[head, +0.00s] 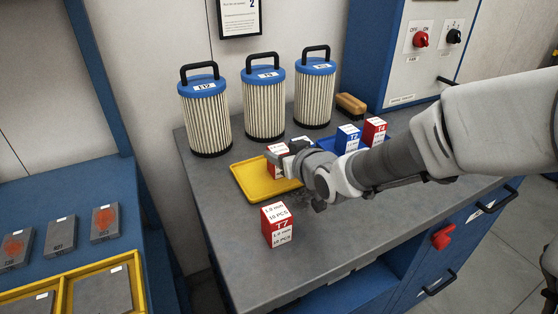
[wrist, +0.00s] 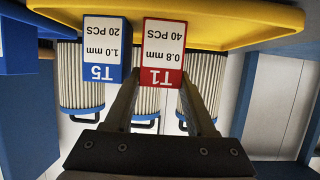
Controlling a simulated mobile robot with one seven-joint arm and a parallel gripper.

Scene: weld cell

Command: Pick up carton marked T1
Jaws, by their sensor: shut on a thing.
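The red and white carton marked T1 (wrist: 163,48) is upright between the fingertips of my gripper (wrist: 158,82) in the wrist view, which shows it upside down. My gripper is shut on it. In the head view a red and white carton (head: 274,157) shows at the yellow tray (head: 246,187), partly hidden by my gripper (head: 289,160). I cannot tell whether T1 touches the tray. A blue and white carton marked T5 (wrist: 103,50) stands close beside T1 in the wrist view.
A red carton marked T7 (head: 277,226) stands on the grey bench (head: 235,240) in front of the tray. A blue carton (head: 347,139) and a red carton (head: 374,131) stand at a blue tray (head: 326,144). Three filter cartridges (head: 264,100) line the back. A brush (head: 350,104) lies near them.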

